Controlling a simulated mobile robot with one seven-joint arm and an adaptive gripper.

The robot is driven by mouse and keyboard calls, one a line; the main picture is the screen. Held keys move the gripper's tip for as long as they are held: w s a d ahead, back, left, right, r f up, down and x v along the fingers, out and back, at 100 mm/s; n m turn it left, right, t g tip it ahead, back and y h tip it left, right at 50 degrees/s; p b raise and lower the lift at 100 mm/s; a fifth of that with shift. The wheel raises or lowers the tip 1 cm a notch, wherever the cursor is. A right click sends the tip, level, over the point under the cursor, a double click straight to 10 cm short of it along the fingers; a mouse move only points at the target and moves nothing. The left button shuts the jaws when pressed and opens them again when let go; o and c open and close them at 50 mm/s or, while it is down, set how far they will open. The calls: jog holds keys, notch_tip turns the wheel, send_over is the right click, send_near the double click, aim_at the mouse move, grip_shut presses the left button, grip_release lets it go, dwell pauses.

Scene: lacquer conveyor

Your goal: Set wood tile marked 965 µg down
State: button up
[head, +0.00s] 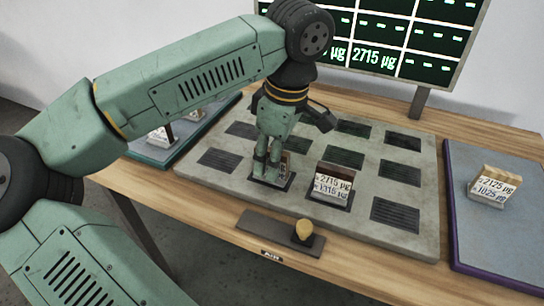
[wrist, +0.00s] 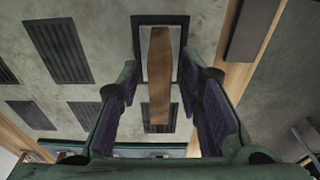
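A wood tile (wrist: 160,75) stands on a dark slatted pad of the grey board, between my gripper's fingers. My gripper (head: 266,172) points down over this front-row pad, and its fingers cover most of the tile (head: 284,164) in the head view. Its label cannot be read. In the wrist view, my gripper (wrist: 162,80) has its fingers apart, one on each side of the tile, with gaps showing on both sides.
A tile marked 2715 µg and 1115 µg (head: 332,184) stands on the pad just right. The grey board (head: 415,155) has several empty pads. A right tray (head: 500,235) holds one tile; a left tray (head: 150,155) holds tiles. A knobbed dark strip (head: 265,224) lies in front.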

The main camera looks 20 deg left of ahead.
jog(key=r+p, duration=0.2)
jog(key=r, duration=0.1)
jog(key=d+r+p, duration=0.1)
jog(key=r+p, duration=0.2)
jog(key=r, duration=0.1)
jog(key=r+p, duration=0.2)
jog(key=r, duration=0.2)
jog(key=shift+d+r, duration=0.2)
jog(key=shift+d, duration=0.15)
jog(key=shift+f, duration=0.1)
dwell(1.4)
